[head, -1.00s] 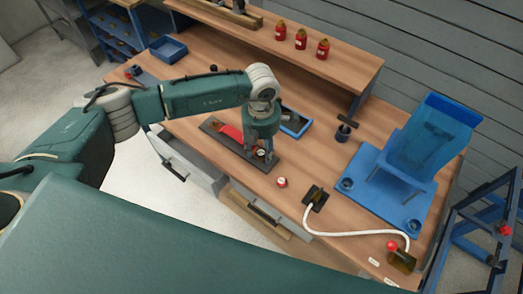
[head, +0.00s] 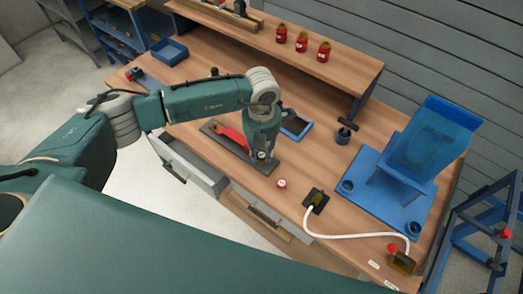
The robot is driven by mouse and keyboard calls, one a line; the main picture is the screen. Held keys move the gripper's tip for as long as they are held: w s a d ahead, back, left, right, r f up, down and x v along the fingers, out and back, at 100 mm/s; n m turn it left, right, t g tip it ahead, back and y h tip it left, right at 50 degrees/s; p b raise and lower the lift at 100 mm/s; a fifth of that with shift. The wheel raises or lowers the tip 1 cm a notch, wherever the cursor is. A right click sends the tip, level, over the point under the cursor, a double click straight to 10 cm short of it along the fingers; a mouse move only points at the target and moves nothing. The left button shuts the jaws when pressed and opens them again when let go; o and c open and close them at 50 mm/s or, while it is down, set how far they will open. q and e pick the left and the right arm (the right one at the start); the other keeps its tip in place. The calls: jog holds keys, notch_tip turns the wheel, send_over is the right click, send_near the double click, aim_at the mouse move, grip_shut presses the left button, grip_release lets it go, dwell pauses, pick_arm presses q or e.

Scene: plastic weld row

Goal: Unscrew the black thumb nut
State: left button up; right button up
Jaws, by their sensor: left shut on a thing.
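My left gripper (head: 262,157) points down at the right end of a dark plate (head: 270,167) lying near the front edge of the workbench. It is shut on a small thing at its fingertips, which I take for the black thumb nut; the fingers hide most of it. A red piece (head: 229,134) lies on the same plate, left of the gripper. My right gripper is not in view.
A small red-and-white round item (head: 282,184) and a dark block (head: 316,200) with a white hose (head: 350,236) lie to the right. A blue fixture (head: 385,190) stands farther right. A blue-rimmed tray (head: 297,124) is behind the gripper. Red bottles (head: 302,42) stand on the shelf.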

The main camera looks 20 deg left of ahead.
pick_arm(q)
jog(key=n+p, duration=0.1)
jog(key=n, duration=0.4)
jog(key=shift+s, duration=0.2)
jog(key=n+p, duration=0.1)
jog(key=n, duration=0.1)
jog(key=shift+n, duration=0.4)
jog(key=n+p, duration=0.2)
jog(key=n, duration=0.4)
jog(key=shift+r, duration=0.1)
jog(key=shift+n, duration=0.9)
jog(key=o, duration=1)
